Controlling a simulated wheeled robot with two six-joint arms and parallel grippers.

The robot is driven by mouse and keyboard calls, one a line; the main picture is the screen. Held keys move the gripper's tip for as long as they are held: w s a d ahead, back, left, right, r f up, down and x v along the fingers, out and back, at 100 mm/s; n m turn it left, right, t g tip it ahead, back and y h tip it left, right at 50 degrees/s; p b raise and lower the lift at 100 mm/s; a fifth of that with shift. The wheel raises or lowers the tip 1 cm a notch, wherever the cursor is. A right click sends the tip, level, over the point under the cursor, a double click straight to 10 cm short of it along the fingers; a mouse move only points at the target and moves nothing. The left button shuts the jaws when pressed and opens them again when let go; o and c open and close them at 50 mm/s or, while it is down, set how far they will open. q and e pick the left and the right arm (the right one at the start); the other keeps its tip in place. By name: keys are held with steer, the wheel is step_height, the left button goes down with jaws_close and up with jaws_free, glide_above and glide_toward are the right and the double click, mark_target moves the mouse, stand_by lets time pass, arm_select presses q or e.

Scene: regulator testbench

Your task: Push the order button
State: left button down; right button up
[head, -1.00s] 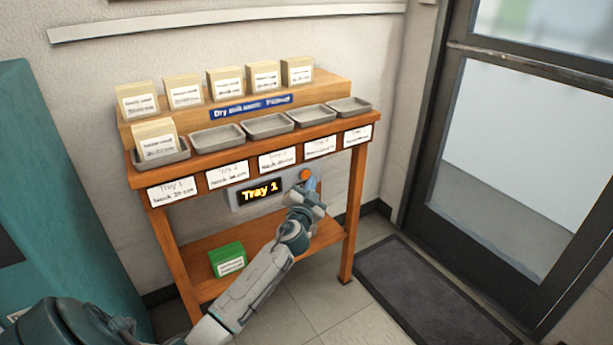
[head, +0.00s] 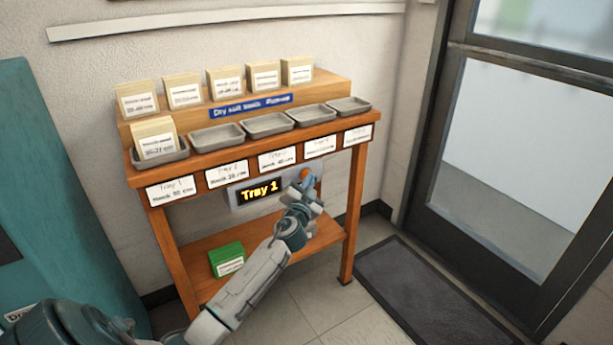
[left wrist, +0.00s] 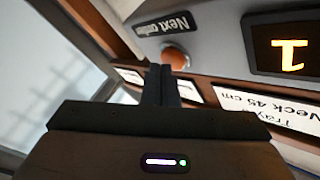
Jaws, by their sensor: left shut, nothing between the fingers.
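The order button is an orange round button (head: 306,174) on a grey panel (head: 233,199) under the front of the wooden bench. In the left wrist view the button (left wrist: 175,57) sits beside a dark "Next order" label (left wrist: 163,24). My right gripper is not in view.
The wooden bench (head: 359,215) holds several grey trays (head: 268,125); the leftmost has a cream packet (head: 156,139). More cream packets stand on the raised shelf behind. A dark mat (head: 430,295) lies before the glass door.

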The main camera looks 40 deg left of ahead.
arm_select(q)
steer(key=shift+w+a, duration=0.1)
steer(key=shift+a, duration=0.2)
steer(key=shift+d, duration=0.15)
stand_by(0.4)
steer(key=shift+s+d, duration=0.35)
steer(key=shift+d, duration=0.35)
steer(key=d, duration=0.1)
steer(key=s+d, duration=0.1)
steer(key=d, duration=0.1)
steer(key=s+d, duration=0.1)
steer(key=shift+d, duration=0.3)
steer(key=shift+f, duration=0.1)
stand_by(0.3)
